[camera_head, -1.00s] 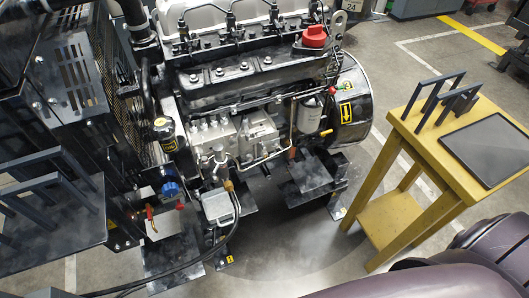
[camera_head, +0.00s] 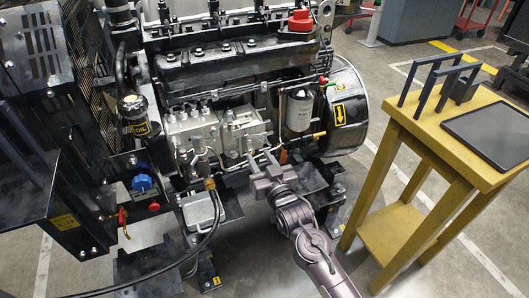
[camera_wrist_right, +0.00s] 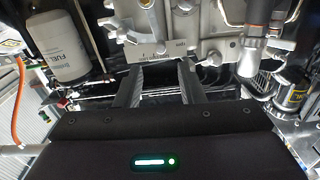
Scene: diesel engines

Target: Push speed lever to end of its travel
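My right gripper (camera_head: 262,158) reaches up from below to the front of the grey injection pump (camera_head: 240,128). In the right wrist view its two dark fingers (camera_wrist_right: 158,78) stand apart, with nothing seen between them. Their tips are just below the pump's lower plate (camera_wrist_right: 155,48); whether they touch it I cannot tell. A small pale lever-like part (camera_wrist_right: 146,5) sticks out at the top of that view. I cannot tell for certain which part is the speed lever. My left gripper is not in view.
A white fuel filter (camera_head: 299,110) hangs right of the pump, near a yellow-tipped handle (camera_head: 319,134). A black oil filter (camera_head: 134,112) and a blue cap (camera_head: 142,183) are at the left. A yellow table (camera_head: 440,140) stands at the right, with open floor before it.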

